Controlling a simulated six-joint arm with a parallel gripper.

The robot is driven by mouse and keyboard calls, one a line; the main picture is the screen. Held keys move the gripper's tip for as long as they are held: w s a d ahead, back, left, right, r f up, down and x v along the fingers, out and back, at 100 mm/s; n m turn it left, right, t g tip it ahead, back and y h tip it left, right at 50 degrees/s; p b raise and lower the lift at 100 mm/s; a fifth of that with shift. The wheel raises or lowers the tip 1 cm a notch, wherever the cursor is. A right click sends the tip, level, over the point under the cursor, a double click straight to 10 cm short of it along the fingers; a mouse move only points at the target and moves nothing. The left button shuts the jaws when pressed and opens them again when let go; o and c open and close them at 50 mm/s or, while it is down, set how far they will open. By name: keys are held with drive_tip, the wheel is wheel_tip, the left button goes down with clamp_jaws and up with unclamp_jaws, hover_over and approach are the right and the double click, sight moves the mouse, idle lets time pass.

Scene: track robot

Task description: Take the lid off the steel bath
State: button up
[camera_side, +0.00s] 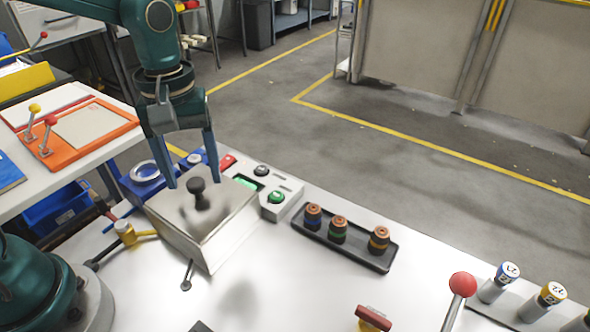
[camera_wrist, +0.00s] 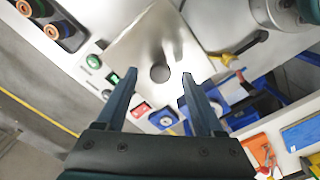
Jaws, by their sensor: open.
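The steel bath (camera_side: 232,238) is a square metal box on the white bench in the side view. Its flat steel lid (camera_side: 227,202) lies on top, with a dark round knob (camera_side: 197,193) standing up from it. The lid also shows in the wrist view (camera_wrist: 150,42), with the knob (camera_wrist: 159,73) near its middle. My gripper (camera_side: 193,183) points down over the lid. It is open and empty, with its fingertips (camera_wrist: 160,77) spread to either side of the knob in the pictures. I cannot tell whether they reach down to the knob's height.
A panel with a green button (camera_side: 275,197) stands behind the bath. A black tray (camera_side: 345,252) with several copper-topped cylinders is to the right. A yellow-handled valve (camera_side: 125,232) is at the left. A red-ball lever (camera_side: 462,285) stands at front right. The bench front is mostly clear.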

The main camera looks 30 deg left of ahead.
drive_tip(key=shift+f, duration=1.3)
clamp_jaws()
drive_tip(key=shift+r, duration=0.1)
